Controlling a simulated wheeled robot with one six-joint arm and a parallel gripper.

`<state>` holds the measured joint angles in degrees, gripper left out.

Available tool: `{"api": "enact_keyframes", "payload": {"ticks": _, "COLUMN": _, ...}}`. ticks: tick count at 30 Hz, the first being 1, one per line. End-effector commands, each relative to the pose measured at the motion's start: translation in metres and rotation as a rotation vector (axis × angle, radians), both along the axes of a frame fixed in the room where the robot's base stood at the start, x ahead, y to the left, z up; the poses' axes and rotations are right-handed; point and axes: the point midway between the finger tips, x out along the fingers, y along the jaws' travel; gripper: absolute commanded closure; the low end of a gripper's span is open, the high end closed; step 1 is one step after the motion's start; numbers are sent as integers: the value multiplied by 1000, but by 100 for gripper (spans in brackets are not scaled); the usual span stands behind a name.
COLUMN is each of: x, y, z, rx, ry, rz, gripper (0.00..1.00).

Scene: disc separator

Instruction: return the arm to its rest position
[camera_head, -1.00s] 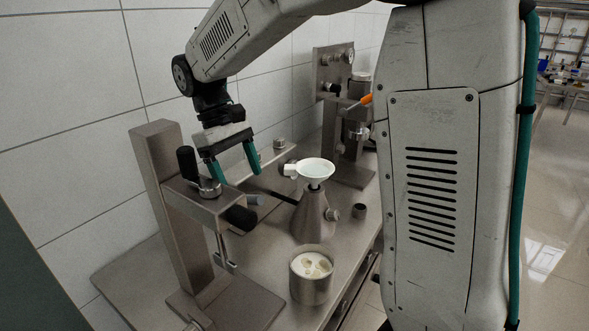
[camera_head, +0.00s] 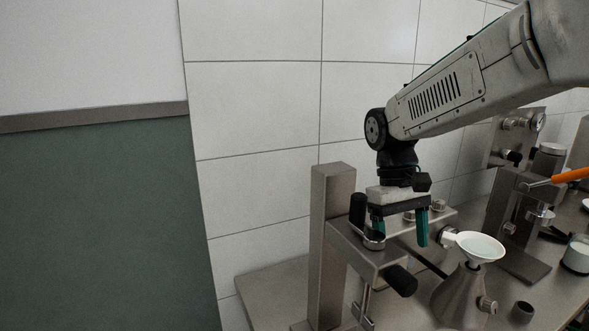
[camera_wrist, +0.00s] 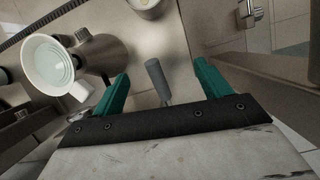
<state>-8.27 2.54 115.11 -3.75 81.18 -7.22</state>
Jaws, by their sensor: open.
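My gripper (camera_head: 400,236) hangs from my raised arm, fingers pointing down, behind and beside the metal stand (camera_head: 333,230) in the head view. Its two teal fingers are apart with nothing held between them. In the wrist view my gripper (camera_wrist: 160,72) is open, and a grey rod-like handle (camera_wrist: 157,82) shows in the gap between the fingers. I cannot tell how far below the fingers it lies. The arm reaches in from the upper right, above the bench.
A conical metal flask (camera_head: 461,298) with a white funnel (camera_head: 480,247) stands right of my gripper. A small dark cup (camera_head: 522,312) is beside it. A taller metal apparatus (camera_head: 515,205) stands at the back right, with an orange-handled tool (camera_head: 570,176) nearby. A tiled wall (camera_head: 260,100) runs behind.

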Motion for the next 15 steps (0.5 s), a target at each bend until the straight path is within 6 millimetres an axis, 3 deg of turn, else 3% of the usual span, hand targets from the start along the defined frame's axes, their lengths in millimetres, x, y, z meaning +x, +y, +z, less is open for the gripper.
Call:
{"api": "enact_keyframes", "payload": {"ticks": 3, "x": -38, "y": -9, "z": 5, "rx": 12, "ry": -59, "rz": -56, "gripper": 24}}
{"api": "enact_keyframes", "payload": {"ticks": 15, "x": -151, "y": -32, "z": 4, "rx": 53, "ry": -265, "rz": -214, "gripper": 24}}
